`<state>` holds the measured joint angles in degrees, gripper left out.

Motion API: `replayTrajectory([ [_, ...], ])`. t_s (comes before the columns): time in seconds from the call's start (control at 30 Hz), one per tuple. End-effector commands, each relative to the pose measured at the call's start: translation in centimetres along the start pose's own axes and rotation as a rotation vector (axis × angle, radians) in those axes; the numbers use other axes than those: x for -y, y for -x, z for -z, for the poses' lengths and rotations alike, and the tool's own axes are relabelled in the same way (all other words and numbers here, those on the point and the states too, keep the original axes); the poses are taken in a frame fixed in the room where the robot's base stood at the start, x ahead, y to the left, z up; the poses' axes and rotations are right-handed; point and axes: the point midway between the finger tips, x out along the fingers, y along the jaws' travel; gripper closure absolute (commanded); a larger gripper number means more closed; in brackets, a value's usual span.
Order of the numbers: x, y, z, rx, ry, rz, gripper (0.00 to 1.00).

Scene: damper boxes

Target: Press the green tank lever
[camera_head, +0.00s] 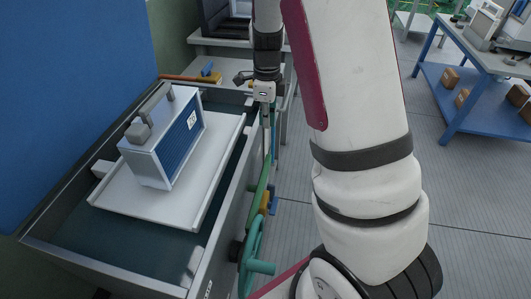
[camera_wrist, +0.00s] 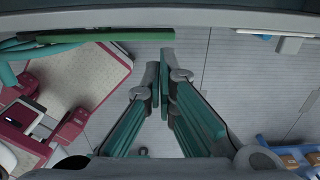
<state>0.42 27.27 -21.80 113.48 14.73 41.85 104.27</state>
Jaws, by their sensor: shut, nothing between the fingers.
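The open grey tank (camera_head: 222,208) fills the left of the head view. A long green lever (camera_head: 263,184) runs along its right outer side, partly hidden by my arm. In the wrist view, the green lever (camera_wrist: 125,35) lies across the upper left, its free end near the top middle. My gripper (camera_head: 268,120) points down beside the tank's right rim at the lever's far end. In the wrist view, my gripper (camera_wrist: 160,65) is shut and empty, with its fingertips just below the lever's end. I cannot tell whether they touch it.
A white tray (camera_head: 110,200) with a blue and grey box (camera_head: 165,140) sits in the tank. A blue workbench (camera_head: 455,90) stands at the upper right. The floor between is clear.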

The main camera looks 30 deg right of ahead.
Motion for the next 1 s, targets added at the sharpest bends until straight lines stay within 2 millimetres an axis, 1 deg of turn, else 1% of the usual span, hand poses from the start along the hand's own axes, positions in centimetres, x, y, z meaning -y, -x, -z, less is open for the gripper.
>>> replayTrajectory([
  [0.13, 0.0, -0.4, 0.0, 0.000, 0.001, -0.001, 1.00],
  [0.23, -0.1, -1.5, 0.0, -0.001, 0.001, -0.003, 1.00],
  [0.37, -0.1, -3.8, 0.1, -0.002, 0.000, -0.004, 1.00],
  [0.7, -0.1, -10.4, 0.1, -0.002, 0.001, -0.005, 1.00],
  [0.9, -0.1, -13.0, 0.1, -0.001, 0.001, -0.003, 1.00],
  [1.0, 0.0, -13.6, 0.0, 0.000, 0.002, -0.001, 1.00],
])
